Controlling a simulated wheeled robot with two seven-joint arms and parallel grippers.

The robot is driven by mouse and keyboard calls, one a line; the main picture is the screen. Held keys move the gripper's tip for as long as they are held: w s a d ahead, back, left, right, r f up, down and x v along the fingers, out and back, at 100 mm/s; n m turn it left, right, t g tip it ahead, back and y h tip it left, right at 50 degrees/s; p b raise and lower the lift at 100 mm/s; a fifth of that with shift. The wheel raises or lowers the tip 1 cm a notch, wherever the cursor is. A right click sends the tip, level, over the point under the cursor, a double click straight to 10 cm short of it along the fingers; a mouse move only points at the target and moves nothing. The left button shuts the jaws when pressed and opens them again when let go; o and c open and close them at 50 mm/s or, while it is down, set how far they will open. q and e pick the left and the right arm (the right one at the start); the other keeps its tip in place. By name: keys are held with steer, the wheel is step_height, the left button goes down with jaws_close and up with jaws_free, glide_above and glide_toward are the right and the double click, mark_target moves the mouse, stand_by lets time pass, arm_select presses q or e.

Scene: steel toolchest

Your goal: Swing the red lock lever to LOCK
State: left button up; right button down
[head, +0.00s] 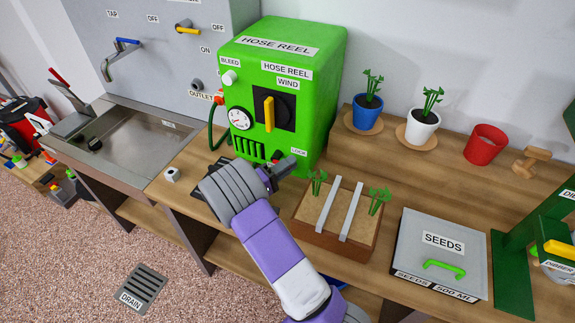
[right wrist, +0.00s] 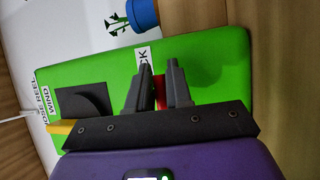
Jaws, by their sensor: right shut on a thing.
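The green hose reel box (head: 330,75) stands against the back wall. Its red lock lever (right wrist: 160,90) shows as a red strip between the two dark fingers of my right gripper (right wrist: 163,85) in the right wrist view. My right gripper (head: 280,165) is shut on the lever at the lower right of the box's front; in the head view the gripper mostly hides the lever. The LOCK label (head: 299,152) is just above the fingers and is partly covered in the wrist view. The lever's exact angle cannot be told. My left gripper is not in view.
The yellow wind handle (head: 269,114) is on the box's front above my right gripper. A planter (head: 318,237) with sprouts is close to the right of my arm. The grey SEEDS box (head: 432,262) is further right. Plant pots (head: 368,110) stand behind.

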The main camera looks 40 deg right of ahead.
steer(key=c, duration=1.1)
jaws_free()
steer(key=p+v, duration=0.1)
steer(key=v, duration=0.6)
steer(key=shift+a, duration=0.3)
steer(key=shift+r, duration=0.1)
